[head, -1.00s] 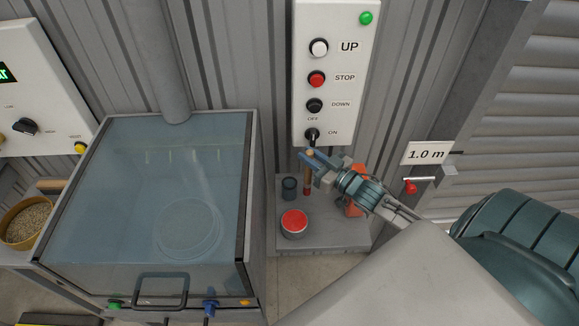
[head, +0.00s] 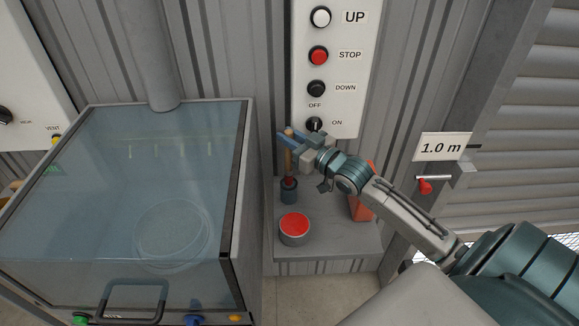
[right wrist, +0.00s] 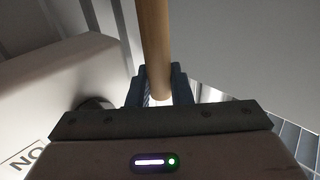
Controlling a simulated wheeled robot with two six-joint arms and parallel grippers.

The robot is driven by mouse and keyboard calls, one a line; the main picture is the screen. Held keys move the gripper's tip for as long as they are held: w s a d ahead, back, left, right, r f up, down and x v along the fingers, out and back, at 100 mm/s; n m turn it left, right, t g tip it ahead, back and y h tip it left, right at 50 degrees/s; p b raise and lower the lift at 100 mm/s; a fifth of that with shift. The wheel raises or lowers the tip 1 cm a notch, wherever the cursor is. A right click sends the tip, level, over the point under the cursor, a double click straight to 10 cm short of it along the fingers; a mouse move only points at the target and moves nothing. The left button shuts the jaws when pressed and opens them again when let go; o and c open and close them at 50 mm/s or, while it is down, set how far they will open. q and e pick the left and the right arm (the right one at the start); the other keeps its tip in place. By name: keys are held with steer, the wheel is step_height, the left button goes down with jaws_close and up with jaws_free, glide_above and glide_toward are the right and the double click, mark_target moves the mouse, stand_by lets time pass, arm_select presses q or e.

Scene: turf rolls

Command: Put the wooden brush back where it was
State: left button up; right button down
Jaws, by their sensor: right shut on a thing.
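The wooden brush (head: 289,160) is upright in my right gripper (head: 291,139), which is shut around its upper handle. The pale wooden handle also shows between the fingers in the right wrist view (right wrist: 154,45). The brush's dark red lower end meets the mouth of a small dark blue-grey cup (head: 288,196) in the head view. I cannot tell whether the tip is inside the cup or just above it. My left gripper is not in view.
An open tin of red paint (head: 294,228) stands in front of the cup on a grey stand (head: 335,240). An orange object (head: 361,206) is at the right, partly behind my arm. A control panel (head: 335,60) is above. A glass-topped cabinet (head: 120,190) is at the left.

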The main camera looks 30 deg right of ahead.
mark_target(290, 174)
step_height(290, 174, down, 4)
steer(key=shift+s+d+r+b, duration=0.1)
steer(key=shift+s+r+b, duration=0.05)
steer(key=shift+r+b, duration=0.15)
step_height(290, 174, down, 3)
steer(key=shift+r+b, duration=0.1)
steer(key=shift+b, duration=0.7)
steer(key=shift+w+f, duration=0.25)
steer(key=shift+f, duration=0.05)
steer(key=shift+s+f, duration=0.1)
steer(key=shift+f, duration=0.05)
steer(key=c, duration=1.3)
jaws_free()
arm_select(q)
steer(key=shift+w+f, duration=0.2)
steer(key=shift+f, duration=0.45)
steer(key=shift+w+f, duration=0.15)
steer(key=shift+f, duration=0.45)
